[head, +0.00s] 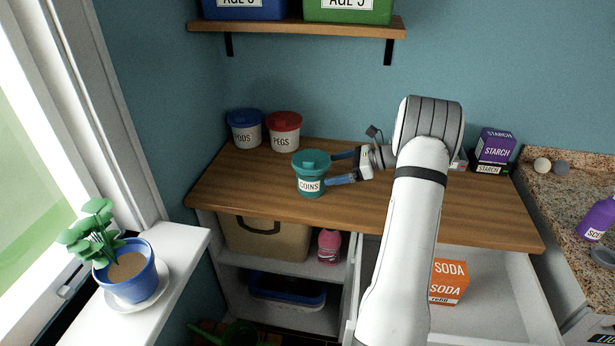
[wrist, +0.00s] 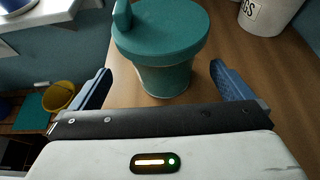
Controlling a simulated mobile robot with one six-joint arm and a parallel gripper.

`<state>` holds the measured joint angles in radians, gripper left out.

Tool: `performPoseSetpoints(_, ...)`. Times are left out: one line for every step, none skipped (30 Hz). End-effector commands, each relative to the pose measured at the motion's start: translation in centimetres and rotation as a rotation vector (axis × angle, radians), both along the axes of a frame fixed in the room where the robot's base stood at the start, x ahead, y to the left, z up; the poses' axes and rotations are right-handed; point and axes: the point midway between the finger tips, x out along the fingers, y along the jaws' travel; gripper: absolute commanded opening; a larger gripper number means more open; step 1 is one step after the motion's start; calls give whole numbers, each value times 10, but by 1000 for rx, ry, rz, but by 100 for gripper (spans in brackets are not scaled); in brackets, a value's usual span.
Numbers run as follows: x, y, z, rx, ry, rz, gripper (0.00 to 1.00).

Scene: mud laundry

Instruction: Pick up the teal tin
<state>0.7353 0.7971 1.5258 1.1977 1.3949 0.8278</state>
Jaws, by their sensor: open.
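The teal tin (head: 311,176), with a lid and a white label reading COINS, stands upright near the front left of the wooden counter. In the wrist view the teal tin (wrist: 162,50) is just ahead, between the lines of the two fingers. My gripper (head: 342,168) is open, with its blue fingers reaching from the right toward the tin. In the wrist view my gripper (wrist: 160,84) shows a finger on each side of the tin's lower body. Gaps show between the fingers and the tin there. The tin's far side is hidden.
A PODS tub (head: 246,131) with a blue lid and a PEGS tub (head: 283,134) with a red lid stand behind the tin. STARCH boxes (head: 495,150) stand at the right. An open drawer (head: 500,290) holds an orange SODA box (head: 448,282). A shelf (head: 300,27) hangs above.

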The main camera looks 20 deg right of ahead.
Motion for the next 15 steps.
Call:
performPoseSetpoints(3, 6, -1, 1, 1, 3, 100)
performPoseSetpoints(5, 8, -2, 1, 1, 3, 100)
performPoseSetpoints(7, 10, -3, 0, 0, 4, 100)
performPoseSetpoints(9, 12, -4, 1, 1, 5, 100)
performPoseSetpoints(11, 14, -6, 1, 1, 6, 100)
performPoseSetpoints(13, 17, -7, 1, 1, 7, 100)
performPoseSetpoints(16, 20, -9, 0, 2, 8, 100)
performPoseSetpoints(19, 23, -10, 0, 2, 9, 100)
performPoseSetpoints(24, 28, -13, 0, 2, 9, 100)
performPoseSetpoints(27, 31, -15, 0, 2, 10, 100)
performPoseSetpoints(29, 35, -17, 1, 2, 10, 100)
performPoseSetpoints(32, 40, -20, 0, 1, 10, 100)
performPoseSetpoints(34, 42, -21, -1, 1, 11, 100)
performPoseSetpoints(35, 44, -23, -1, 0, 10, 100)
performPoseSetpoints(37, 46, -24, -1, 0, 9, 100)
